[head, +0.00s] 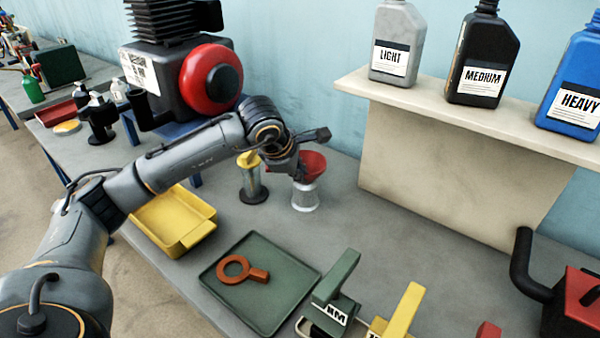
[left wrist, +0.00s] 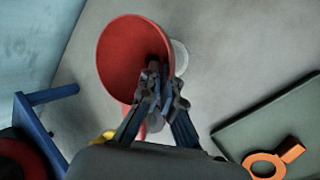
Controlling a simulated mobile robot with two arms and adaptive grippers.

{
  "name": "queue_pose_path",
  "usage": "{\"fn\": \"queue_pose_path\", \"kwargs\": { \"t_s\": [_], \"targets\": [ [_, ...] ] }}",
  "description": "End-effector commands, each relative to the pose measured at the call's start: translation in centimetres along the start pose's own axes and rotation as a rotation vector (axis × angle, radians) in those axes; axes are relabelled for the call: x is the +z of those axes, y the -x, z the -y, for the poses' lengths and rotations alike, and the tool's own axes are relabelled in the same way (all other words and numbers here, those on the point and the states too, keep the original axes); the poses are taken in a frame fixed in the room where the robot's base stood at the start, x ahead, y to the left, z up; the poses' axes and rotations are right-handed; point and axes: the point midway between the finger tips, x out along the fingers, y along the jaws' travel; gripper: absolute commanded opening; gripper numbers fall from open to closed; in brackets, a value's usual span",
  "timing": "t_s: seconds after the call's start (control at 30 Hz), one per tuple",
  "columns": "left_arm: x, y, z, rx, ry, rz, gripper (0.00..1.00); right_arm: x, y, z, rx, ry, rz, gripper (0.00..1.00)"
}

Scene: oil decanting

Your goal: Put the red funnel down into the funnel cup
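The red funnel (head: 316,163) is held mouth up by my left gripper (head: 299,172), whose fingers are closed on its near side. In the left wrist view the funnel (left wrist: 112,58) shows its wide mouth, and the fingertips (left wrist: 155,78) meet at its rim. The pale grey funnel cup (head: 305,197) stands upright on the bench directly below the funnel in the head view. In the left wrist view only a pale edge of the cup (left wrist: 181,56) shows beside the funnel. My right gripper is not in view.
A yellow-topped cylinder (head: 252,180) stands just left of the cup. A yellow tray (head: 172,225) and a green tray (head: 222,290) with an orange ring-shaped tool (head: 235,269) lie nearer. A shelf (head: 440,105) with oil bottles stands behind right. Bench right of the cup is clear.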

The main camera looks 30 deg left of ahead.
Motion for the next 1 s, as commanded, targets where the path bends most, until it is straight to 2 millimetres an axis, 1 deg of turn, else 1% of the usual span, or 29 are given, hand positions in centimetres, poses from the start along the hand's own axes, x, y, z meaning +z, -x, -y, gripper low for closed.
{"fn": "queue_pose_path", "kwargs": {
  "t_s": [0.03, 0.07, 0.1, 0.17, 0.37, 0.47, 0.57, 0.67, 0.9, 1.0],
  "targets": [
    [0.0, -0.1, 0.1, 0.001, 0.0, 0.0, 0.05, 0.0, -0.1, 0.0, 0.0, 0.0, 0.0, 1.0],
    [0.0, -0.1, 0.0, 0.001, 0.0, 0.0, 0.11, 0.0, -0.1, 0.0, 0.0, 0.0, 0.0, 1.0],
    [0.0, 0.0, 0.0, 0.001, 0.0, 0.0, 0.2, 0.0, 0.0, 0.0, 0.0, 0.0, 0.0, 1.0],
    [0.0, 0.0, 0.0, 0.001, 0.0, 0.0, 0.32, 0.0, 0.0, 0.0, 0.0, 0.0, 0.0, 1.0],
    [0.0, 0.0, 0.0, 0.0, 0.0, 0.0, 0.32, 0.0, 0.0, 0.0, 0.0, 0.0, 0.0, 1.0],
    [0.0, 0.0, 0.0, 0.0, 0.0, 0.0, 0.32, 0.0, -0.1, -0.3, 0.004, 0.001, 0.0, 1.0],
    [0.0, 0.6, 0.0, 0.002, 0.0, 0.001, 0.32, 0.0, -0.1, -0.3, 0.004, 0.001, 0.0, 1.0],
    [0.0, 1.9, -0.1, 0.003, 0.0, 0.001, 0.32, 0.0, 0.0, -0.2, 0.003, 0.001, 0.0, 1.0],
    [0.0, 7.1, -0.1, 0.005, 0.0, 0.001, 0.32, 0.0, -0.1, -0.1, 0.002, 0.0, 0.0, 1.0],
    [0.0, 9.0, -0.1, 0.004, -0.001, 0.0, 0.32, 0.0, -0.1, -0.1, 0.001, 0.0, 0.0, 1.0]
  ]
}}
